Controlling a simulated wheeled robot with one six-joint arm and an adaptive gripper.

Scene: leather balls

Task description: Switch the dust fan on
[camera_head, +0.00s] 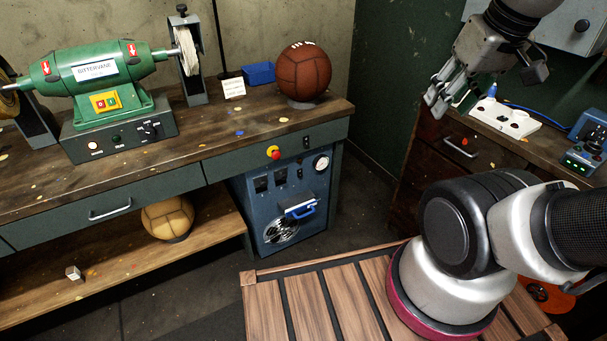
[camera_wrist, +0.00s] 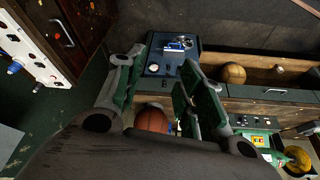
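A blue dust fan unit (camera_head: 272,205) stands under the right end of the workbench. Its front has a round fan grille (camera_head: 282,231), a gauge (camera_head: 320,162), dark panels and a blue-handled part (camera_head: 300,207). The unit also shows in the wrist view (camera_wrist: 165,62). My gripper (camera_head: 443,98) is raised to the right of the bench, apart from the unit. Its fingers stand apart and empty in the wrist view (camera_wrist: 163,72). I cannot read the switch positions.
A green grinder (camera_head: 95,75), an orange-brown ball (camera_head: 303,72) and a blue box (camera_head: 258,73) are on the bench. A tan ball (camera_head: 168,217) lies on the lower shelf. A white switch panel (camera_head: 505,120) lies on the right bench. The floor before the unit is partly clear.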

